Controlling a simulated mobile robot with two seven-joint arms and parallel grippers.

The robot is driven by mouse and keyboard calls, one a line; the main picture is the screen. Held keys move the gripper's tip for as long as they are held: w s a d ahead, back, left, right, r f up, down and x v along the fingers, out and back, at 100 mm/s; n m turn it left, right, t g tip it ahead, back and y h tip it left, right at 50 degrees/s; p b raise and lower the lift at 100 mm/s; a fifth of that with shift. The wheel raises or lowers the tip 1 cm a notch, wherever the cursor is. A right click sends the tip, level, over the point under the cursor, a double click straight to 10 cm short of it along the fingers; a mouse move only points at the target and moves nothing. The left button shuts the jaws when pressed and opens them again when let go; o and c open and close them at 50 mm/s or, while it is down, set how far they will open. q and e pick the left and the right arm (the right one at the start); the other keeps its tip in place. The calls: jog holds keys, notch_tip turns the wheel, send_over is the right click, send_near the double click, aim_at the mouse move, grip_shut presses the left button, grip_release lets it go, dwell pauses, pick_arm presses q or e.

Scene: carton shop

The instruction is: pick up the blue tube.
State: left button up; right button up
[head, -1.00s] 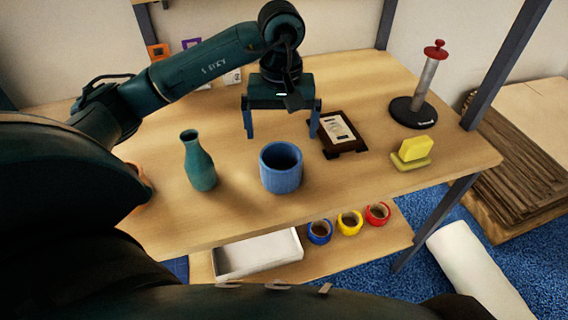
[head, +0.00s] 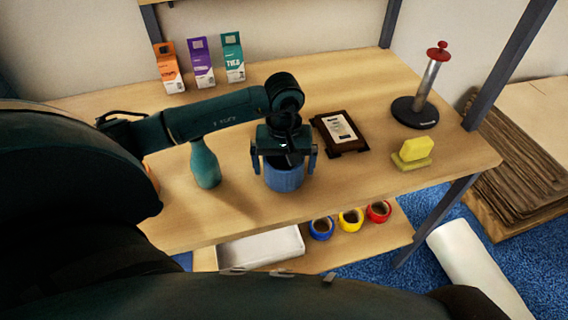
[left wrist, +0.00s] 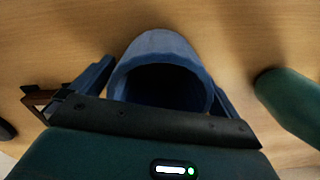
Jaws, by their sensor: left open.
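The blue tube (head: 284,182) stands upright on the wooden table, a wide round vessel with a dark opening at the top. In the left wrist view the blue tube (left wrist: 158,46) shows its open rim close to the camera. My left gripper (head: 285,168) is open over it, with one finger on each side of its upper part. Whether the fingers touch its wall I cannot tell. The gripper hides the rim in the head view. My right gripper is not in view.
A green bottle (head: 205,165) stands just left of the tube. A framed plaque (head: 340,133) lies to the right, with a yellow sponge-like block (head: 413,150) and a red-topped holder (head: 425,90) beyond. Several cartons (head: 202,63) line the back. Tape rolls (head: 350,220) sit on the lower shelf.

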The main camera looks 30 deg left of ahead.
pick_arm(q)
jog(key=c, duration=0.9)
jog(key=shift+r, duration=0.15)
